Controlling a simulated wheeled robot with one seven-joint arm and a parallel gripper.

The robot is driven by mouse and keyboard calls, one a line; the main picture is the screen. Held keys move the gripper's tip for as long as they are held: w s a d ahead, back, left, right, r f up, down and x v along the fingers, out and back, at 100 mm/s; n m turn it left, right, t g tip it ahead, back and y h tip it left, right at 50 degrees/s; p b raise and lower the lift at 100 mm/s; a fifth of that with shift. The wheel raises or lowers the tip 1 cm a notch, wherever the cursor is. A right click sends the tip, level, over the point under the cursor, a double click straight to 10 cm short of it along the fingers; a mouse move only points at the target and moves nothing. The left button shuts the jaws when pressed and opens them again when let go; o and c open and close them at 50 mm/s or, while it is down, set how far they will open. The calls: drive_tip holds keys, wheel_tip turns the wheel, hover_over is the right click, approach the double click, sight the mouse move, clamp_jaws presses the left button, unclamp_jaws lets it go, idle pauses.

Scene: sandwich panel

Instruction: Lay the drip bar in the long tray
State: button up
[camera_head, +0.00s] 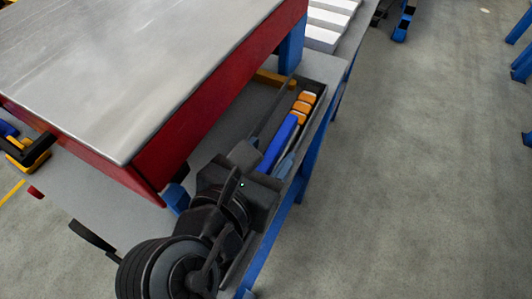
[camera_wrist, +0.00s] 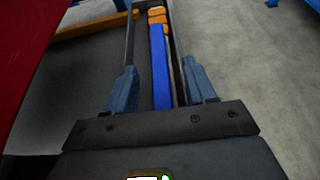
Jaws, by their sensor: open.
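A long blue bar (camera_head: 278,143) with an orange banded far end lies lengthwise in the narrow dark long tray (camera_head: 316,86); I take it for the drip bar. In the wrist view the bar (camera_wrist: 161,75) runs away from me between the tray's side walls (camera_wrist: 130,38). My gripper (camera_head: 265,162) is open above the near end of the tray. In the wrist view its two grey-blue fingers (camera_wrist: 160,70) stand apart, one on each side of the bar, with gaps showing. The bar's near end is hidden behind my gripper.
A red-sided bench with a bare metal top (camera_head: 120,70) overhangs the shelf on the left. A brownish-orange strip (camera_head: 274,78) lies left of the tray's far end. White slabs (camera_head: 328,22) sit beyond it. The floor (camera_head: 430,190) on the right is open.

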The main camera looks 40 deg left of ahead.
drive_tip(key=shift+p+v, duration=0.3)
drive_tip(key=shift+v, duration=3.6)
